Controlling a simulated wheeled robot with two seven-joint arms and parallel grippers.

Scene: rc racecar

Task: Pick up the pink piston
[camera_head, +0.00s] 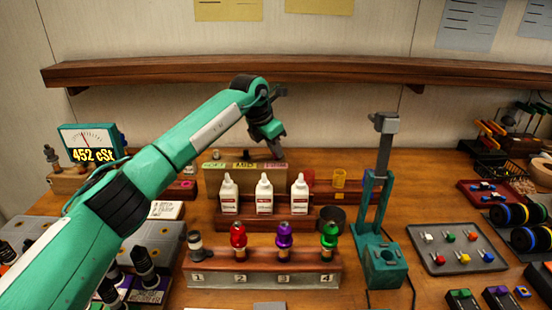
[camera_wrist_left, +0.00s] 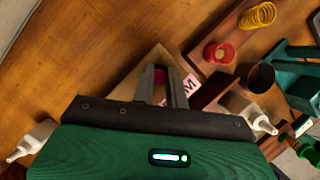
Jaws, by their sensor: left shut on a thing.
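My left gripper (camera_head: 275,150) reaches over the right end of a wooden block (camera_head: 215,171) with coloured labels on its top, behind the white bottles. In the left wrist view, the fingers of my left gripper (camera_wrist_left: 162,88) are closed around a small dark pinkish-red piece, which I take to be the pink piston (camera_wrist_left: 160,76). Most of it is hidden between the fingers. A pink label (camera_wrist_left: 190,84) with a letter lies beside them on the block. I cannot tell if the piece is clear of the block. My right gripper is not in view.
White bottles (camera_head: 264,196) stand just in front of the block. A numbered rack (camera_head: 262,270) holds coloured shocks nearer. A tall teal stand (camera_head: 386,250) is at right. A red cup (camera_wrist_left: 218,53) and a yellow spring (camera_wrist_left: 257,15) stand close by. A wooden shelf (camera_head: 330,69) hangs above.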

